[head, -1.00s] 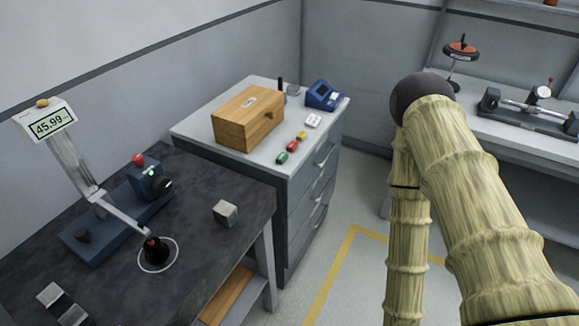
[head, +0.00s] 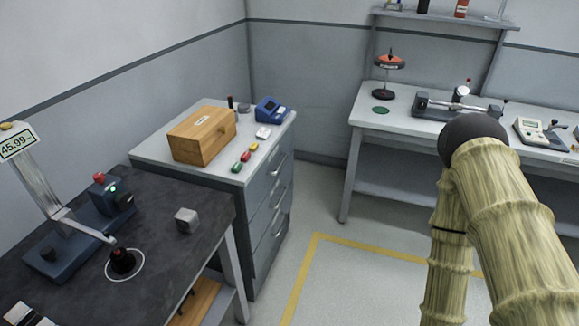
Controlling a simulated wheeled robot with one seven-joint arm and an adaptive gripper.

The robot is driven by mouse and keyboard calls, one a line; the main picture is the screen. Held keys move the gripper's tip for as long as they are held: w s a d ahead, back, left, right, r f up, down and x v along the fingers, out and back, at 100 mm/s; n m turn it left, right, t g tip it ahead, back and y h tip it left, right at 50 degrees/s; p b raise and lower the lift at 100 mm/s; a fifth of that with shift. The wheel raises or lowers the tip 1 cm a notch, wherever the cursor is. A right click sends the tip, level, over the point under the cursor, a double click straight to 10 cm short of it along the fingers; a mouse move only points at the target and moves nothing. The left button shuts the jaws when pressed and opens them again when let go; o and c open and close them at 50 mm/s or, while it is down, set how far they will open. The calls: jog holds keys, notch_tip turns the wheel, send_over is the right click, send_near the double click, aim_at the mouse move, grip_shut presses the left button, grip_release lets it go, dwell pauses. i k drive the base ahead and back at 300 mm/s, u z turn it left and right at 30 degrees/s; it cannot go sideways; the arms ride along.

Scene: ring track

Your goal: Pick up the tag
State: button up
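A small white piece (head: 263,133) that may be the tag lies on top of the grey drawer cabinet (head: 150,152), in front of a blue device. It is too small to read, so I cannot tell for sure that it is the tag. My arm, with a bamboo-like surface, shows at the right of the head view. My gripper is out of view, and so is whatever it may hold.
A wooden box (head: 202,135) and small red, green and yellow pieces share the cabinet top. A dark bench (head: 160,240) with a gauge stand is at left. A pale bench (head: 400,118) with instruments stands at back right. The floor between is clear.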

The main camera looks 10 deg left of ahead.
aim_at(238, 166)
jog(key=z, duration=1.1)
jog(key=i, duration=3.15)
jog(key=u, duration=3.05)
